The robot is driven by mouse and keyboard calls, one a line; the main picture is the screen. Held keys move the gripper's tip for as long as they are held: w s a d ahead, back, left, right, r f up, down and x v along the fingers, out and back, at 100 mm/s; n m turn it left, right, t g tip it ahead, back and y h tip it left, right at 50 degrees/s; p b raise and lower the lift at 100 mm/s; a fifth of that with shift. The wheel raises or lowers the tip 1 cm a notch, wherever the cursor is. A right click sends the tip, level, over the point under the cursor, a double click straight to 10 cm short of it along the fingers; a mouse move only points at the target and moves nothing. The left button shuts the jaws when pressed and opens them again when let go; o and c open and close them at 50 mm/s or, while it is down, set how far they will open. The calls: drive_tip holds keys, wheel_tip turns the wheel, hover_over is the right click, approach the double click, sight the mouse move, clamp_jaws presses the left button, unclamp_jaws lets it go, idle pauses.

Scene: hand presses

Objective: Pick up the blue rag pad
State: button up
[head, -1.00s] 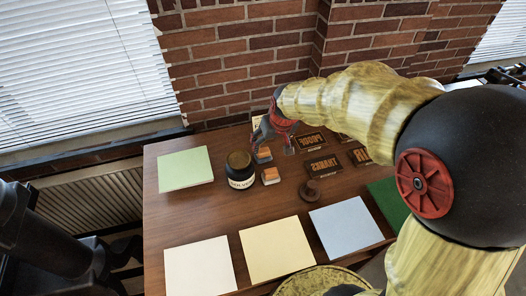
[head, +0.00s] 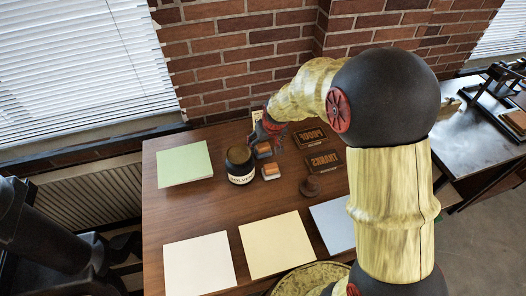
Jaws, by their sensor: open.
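The blue rag pad (head: 331,226) is a flat, pale blue square at the front right of the wooden table in the head view. My arm hides its right side. My gripper (head: 266,136) is at the back of the table, near the brick wall and well away from the blue pad. It is open, and I see nothing between its fingers. Its fingertips are small and partly hidden behind the objects there.
A yellow pad (head: 276,245), a white pad (head: 199,266) and a green pad (head: 184,163) lie on the table (head: 210,212). A dark solvent jar (head: 239,167), orange-topped blocks (head: 271,171), lettered plates (head: 322,161) and a round-knobbed stamp (head: 310,188) stand mid-table.

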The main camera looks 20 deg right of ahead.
sight(263, 146)
drive_tip(key=b+x, duration=0.1)
drive_tip(key=x, duration=0.3)
drive_tip(key=shift+a+f, duration=0.1)
drive_tip(key=shift+f, duration=0.15)
drive_tip(key=shift+c, duration=0.9)
drive_tip(key=shift+r, duration=0.1)
drive_tip(key=c, duration=1.1)
